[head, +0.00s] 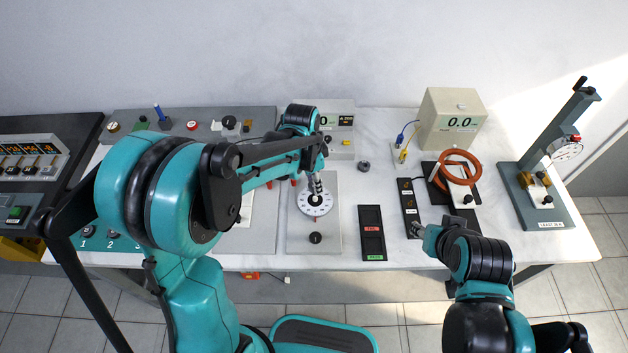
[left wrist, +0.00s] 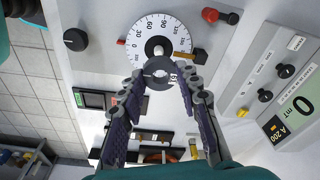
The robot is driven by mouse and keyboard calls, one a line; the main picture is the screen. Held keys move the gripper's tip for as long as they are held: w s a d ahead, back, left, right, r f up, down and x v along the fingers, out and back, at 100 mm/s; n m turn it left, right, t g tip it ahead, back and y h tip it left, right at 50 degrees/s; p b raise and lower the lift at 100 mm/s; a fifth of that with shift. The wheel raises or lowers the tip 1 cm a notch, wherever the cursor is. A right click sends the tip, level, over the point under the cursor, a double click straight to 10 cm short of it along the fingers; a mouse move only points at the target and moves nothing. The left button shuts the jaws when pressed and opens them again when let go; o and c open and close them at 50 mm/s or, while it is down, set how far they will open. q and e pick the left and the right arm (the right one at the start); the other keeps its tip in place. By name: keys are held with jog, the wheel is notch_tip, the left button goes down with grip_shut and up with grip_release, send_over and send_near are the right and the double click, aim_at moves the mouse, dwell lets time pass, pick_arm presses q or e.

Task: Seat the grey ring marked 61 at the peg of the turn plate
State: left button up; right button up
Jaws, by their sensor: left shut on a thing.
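The turn plate is a white dial with degree numbers (head: 325,207) on a grey panel; it also shows in the left wrist view (left wrist: 140,38). Its peg (left wrist: 158,46) stands at the dial's middle with a pale top. My left gripper (head: 316,190) reaches down over the dial. In the left wrist view, my left gripper (left wrist: 160,82) is shut on a grey ring (left wrist: 158,84) with a small light mark, seen upside down. The ring appears beside the peg, not around it; its height is unclear. My right gripper (head: 418,230) is by a black strip; its fingers are too small to read.
A dark round piece (head: 363,166) lies right of the dial. A black tray with red and green labels (head: 371,232) is at the front. A meter box (head: 452,120), an orange coil (head: 460,168) and a press stand (head: 545,190) are at right. A black knob (head: 315,238) is before the dial.

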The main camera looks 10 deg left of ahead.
aim_at(315, 197)
pick_arm(q)
jog(key=shift+f+b, duration=1.65)
jog(key=shift+f, duration=0.45)
jog(key=shift+f, duration=0.15)
jog(key=shift+f+b, duration=0.9)
jog(key=shift+b, duration=0.05)
jog(key=o, duration=1.3)
jog(key=shift+c, duration=0.2)
jog(key=r, duration=0.8)
jog(key=a+r, duration=0.1)
jog(key=r, duration=0.3)
jog(key=shift+s+a, duration=0.1)
jog(key=shift+s, duration=0.3)
